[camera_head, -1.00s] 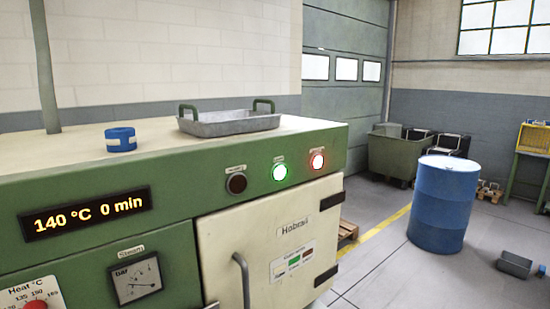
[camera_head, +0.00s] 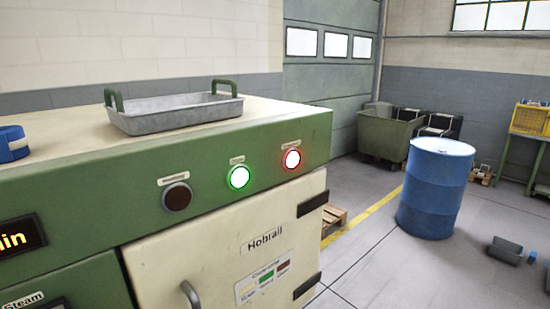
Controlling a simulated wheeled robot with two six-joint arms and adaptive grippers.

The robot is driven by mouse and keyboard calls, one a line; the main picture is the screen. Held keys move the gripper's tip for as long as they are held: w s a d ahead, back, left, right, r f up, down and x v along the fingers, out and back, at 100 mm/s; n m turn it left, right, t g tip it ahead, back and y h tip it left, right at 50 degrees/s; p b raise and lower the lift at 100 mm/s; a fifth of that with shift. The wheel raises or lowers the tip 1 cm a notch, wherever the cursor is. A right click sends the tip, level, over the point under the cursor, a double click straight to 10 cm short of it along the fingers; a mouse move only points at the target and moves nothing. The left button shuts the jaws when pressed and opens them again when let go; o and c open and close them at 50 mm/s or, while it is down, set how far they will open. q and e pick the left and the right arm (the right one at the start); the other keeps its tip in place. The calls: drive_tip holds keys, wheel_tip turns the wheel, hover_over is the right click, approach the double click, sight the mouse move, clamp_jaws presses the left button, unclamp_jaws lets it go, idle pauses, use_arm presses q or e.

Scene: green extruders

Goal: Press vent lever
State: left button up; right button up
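No vent lever can be made out in the head view. The green machine (camera_head: 90,190) fills the left side, with a cream door (camera_head: 220,245) marked Hobrail on its front. A dark unlit button (camera_head: 177,197), a lit green button (camera_head: 239,177) and a lit red button (camera_head: 292,160) sit in a row above the door. Part of the orange display (camera_head: 18,237) shows at the left edge. The top edge of the steam gauge panel (camera_head: 40,304) shows at the bottom left, and its dial is out of view. Neither gripper is in view.
A metal tray with green handles (camera_head: 175,117) and a blue ring (camera_head: 12,143) lie on the machine top. A blue drum (camera_head: 434,190), a green bin (camera_head: 388,135) and a pallet (camera_head: 333,217) stand on the floor to the right. Open floor lies between machine and drum.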

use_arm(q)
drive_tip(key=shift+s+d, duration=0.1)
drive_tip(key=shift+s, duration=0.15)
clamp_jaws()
